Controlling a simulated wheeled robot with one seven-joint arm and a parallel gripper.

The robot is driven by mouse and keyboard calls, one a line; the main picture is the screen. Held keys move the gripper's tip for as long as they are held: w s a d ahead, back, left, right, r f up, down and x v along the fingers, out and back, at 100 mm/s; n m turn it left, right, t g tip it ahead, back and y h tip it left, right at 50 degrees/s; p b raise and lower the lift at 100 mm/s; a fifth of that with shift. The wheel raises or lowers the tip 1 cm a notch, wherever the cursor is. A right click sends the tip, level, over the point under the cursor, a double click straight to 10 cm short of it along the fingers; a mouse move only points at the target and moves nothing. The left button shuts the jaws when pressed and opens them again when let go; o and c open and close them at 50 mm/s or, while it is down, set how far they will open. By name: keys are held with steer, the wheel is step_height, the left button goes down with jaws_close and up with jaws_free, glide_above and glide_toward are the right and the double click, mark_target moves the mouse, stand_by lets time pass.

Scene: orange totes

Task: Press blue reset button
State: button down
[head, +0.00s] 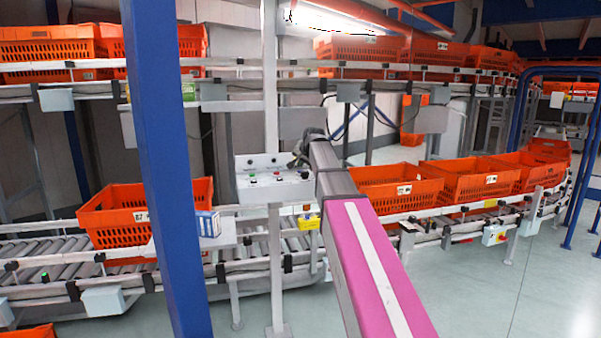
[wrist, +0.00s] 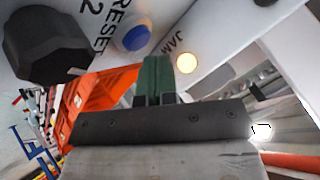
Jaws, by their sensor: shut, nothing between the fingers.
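The blue reset button (wrist: 135,37) is round with a pale collar, on a white panel beside the printed word RESET and a 2. In the wrist view it is just above and left of my gripper's green fingertips (wrist: 156,62). The fingers are together and empty; a small gap in the picture seems to part them from the button, but the depth is hard to judge. In the head view my gripper (head: 303,152) is at the right end of the grey control box (head: 245,190). I cannot make out the blue button there.
A lit yellow lamp (wrist: 186,63) marked JAM is right of the fingertips, and a large black knob (wrist: 48,45) is at the left. A blue post (head: 165,160) stands left of the box. Conveyors carry orange totes (head: 383,190) behind. Floor at right is clear.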

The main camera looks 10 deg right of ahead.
steer(key=shift+f, duration=0.7)
stand_by(0.7)
steer(key=shift+r, duration=0.85)
steer(key=shift+r, duration=2.55)
